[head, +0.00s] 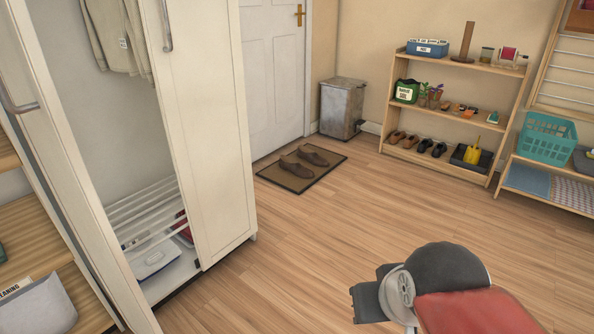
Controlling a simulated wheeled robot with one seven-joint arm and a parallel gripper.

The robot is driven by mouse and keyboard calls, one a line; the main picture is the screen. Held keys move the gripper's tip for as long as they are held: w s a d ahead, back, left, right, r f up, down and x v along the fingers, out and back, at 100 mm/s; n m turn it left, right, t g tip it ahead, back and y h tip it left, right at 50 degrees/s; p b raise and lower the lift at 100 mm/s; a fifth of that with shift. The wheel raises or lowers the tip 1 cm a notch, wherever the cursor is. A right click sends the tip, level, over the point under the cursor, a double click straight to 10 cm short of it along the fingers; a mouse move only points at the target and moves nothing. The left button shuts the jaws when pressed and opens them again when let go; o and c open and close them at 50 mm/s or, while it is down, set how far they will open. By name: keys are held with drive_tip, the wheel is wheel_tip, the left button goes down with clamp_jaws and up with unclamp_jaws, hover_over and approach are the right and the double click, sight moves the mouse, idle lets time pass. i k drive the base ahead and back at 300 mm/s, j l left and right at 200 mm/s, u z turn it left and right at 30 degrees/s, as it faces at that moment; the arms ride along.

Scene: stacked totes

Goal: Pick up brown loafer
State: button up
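One shoe (296,168) is nearer and to the left, the other (313,156) is farther and to the right. Another pair of brown shoes (403,139) stands on the bottom shelf of the wooden rack, left of a black pair. I cannot tell for certain which are loafers. My arm shows at the bottom right, far from all the shoes. The dark block at its end (368,301) seems to be my gripper; its fingers cannot be made out.
An open white wardrobe (215,130) stands at the left, with its door edge jutting into the room. A metal bin (342,108) stands behind the mat. The wooden rack (455,68) and a teal basket (547,138) are at the right. The wooden floor between is clear.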

sight(292, 165)
drive_tip(key=i+z, duration=0.15)
drive_tip(key=i+j, duration=0.1)
drive_tip(key=i, duration=4.05)
drive_tip(key=l+z, duration=0.05)
drive_tip(key=l, duration=0.05)
